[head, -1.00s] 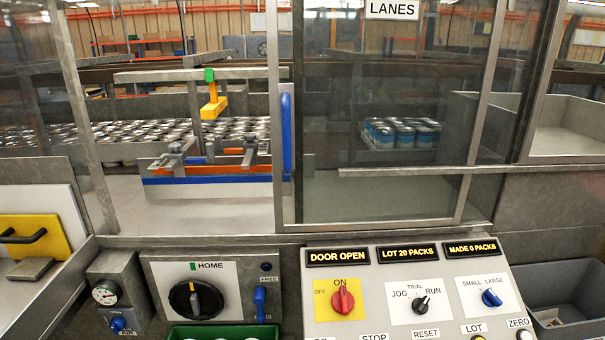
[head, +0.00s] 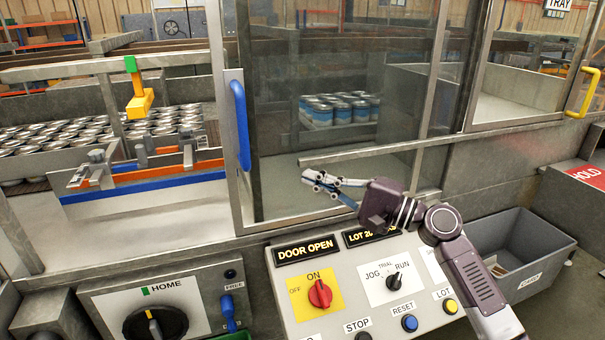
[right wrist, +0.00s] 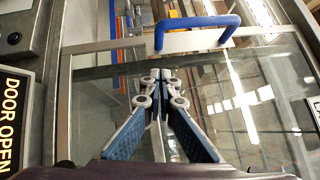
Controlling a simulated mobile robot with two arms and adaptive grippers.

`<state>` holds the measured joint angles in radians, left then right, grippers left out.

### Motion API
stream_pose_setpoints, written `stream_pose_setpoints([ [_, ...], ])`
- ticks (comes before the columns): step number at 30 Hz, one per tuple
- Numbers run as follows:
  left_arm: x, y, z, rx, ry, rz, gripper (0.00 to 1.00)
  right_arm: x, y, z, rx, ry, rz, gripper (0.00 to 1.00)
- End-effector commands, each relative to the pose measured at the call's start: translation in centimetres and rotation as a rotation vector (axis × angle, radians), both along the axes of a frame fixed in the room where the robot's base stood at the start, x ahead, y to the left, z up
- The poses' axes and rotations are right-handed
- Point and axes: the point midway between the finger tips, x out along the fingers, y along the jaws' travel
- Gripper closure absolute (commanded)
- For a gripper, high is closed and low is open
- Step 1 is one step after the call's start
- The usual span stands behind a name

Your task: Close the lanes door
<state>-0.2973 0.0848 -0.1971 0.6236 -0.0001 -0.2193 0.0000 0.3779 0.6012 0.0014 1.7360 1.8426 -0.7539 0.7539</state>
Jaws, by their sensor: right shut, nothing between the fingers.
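The lanes door is a framed glass panel (head: 290,60) with a blue upright bar handle (head: 240,125) on its left edge. It stands open, with a gap to its left through which the lanes of cans (head: 40,140) show. The sign on the panel reads DOOR OPEN (head: 306,249). My right gripper (head: 308,178) is shut and empty, in front of the lower part of the glass, right of and below the handle. In the right wrist view the blue handle (right wrist: 197,22) lies beyond the shut fingertips (right wrist: 160,75), apart from them. My left gripper is not in view.
The control panel (head: 350,290) with knobs and buttons lies below my right arm. A grey bin (head: 520,245) stands at the right. A yellow handle (head: 582,92) is on another door at far right. Packed cans (head: 340,110) sit behind the glass.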

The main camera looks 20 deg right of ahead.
Motion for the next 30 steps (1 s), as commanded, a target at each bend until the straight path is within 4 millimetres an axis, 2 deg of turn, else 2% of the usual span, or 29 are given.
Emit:
stream_pose_setpoints([
  [1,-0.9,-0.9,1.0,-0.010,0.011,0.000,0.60,0.8,0.8,0.8,0.004,-0.002,0.002,1.00],
  [4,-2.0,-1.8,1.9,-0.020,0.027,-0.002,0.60,2.3,2.5,1.1,0.003,0.000,0.002,1.00],
  [10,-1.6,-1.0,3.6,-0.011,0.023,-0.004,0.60,5.1,5.6,1.7,0.000,-0.001,0.003,1.00],
  [18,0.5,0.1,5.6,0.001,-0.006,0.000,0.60,4.7,8.5,1.9,-0.002,0.000,0.001,1.00],
  [30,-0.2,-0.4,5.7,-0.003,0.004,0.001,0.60,4.7,9.1,1.7,-0.003,0.000,0.001,1.00],
])
